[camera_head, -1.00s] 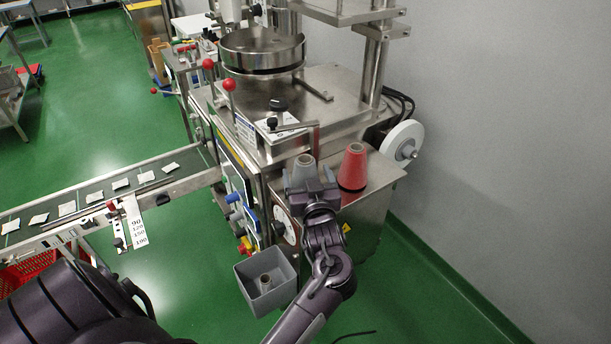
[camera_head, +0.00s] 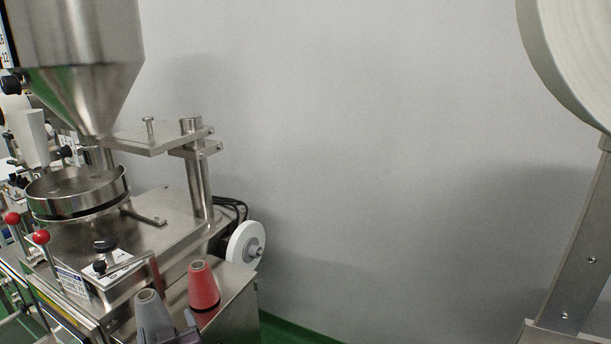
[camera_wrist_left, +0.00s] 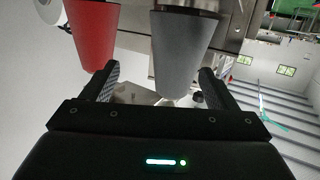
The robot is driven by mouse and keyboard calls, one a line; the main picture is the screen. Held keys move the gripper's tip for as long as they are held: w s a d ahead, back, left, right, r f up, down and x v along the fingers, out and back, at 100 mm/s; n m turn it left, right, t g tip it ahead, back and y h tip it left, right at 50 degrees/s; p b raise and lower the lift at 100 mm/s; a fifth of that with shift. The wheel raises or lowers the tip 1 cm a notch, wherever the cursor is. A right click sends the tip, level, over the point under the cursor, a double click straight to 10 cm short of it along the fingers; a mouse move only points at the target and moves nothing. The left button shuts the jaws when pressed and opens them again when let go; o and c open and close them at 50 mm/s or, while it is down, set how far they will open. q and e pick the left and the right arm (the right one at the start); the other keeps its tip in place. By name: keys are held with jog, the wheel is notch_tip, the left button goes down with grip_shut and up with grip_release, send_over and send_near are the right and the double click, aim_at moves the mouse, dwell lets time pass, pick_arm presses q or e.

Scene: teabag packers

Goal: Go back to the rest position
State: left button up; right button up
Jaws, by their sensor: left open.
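My left gripper (camera_head: 187,334) shows only in part at the bottom edge of the head view, just in front of the grey cone spool (camera_head: 152,314). In the left wrist view, the gripper's two fingers (camera_wrist_left: 157,86) are spread apart. The grey cone (camera_wrist_left: 184,55) shows between and beyond the fingertips, and I see no finger closed on it. The red cone spool (camera_head: 203,285) stands on the machine's metal top beside the grey one. It also shows in the left wrist view (camera_wrist_left: 95,35), left of the fingers. My right gripper is not in view.
The steel packing machine (camera_head: 165,238) fills the left of the head view, with a hopper (camera_head: 85,60) above it and a white reel (camera_head: 246,245) on its side. A large white roll (camera_head: 580,55) on a metal post (camera_head: 583,235) stands at right. The grey wall is bare between them.

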pick_arm(q)
jog(key=s+d+f+m+g+h, duration=0.3)
jog(key=s+d+m+g+h, duration=0.3)
jog(key=s, duration=0.6)
jog(key=s+d+f+m+g+h, duration=0.35)
jog(key=s+d, duration=0.35)
jog(key=s, duration=0.5)
notch_tip(320, 180, down, 32)
jog(key=s+g+b, duration=0.1)
jog(key=s+g, duration=0.1)
jog(key=s+a+f, duration=0.1)
jog(key=s+f, duration=0.8)
jog(key=s+a+f+b, duration=0.1)
jog(key=s+a+f, duration=0.1)
jog(key=s+f, duration=0.7)
jog(key=shift+s+a+g, duration=0.3)
jog(key=shift+s+g, duration=0.05)
jog(key=shift+s, duration=0.35)
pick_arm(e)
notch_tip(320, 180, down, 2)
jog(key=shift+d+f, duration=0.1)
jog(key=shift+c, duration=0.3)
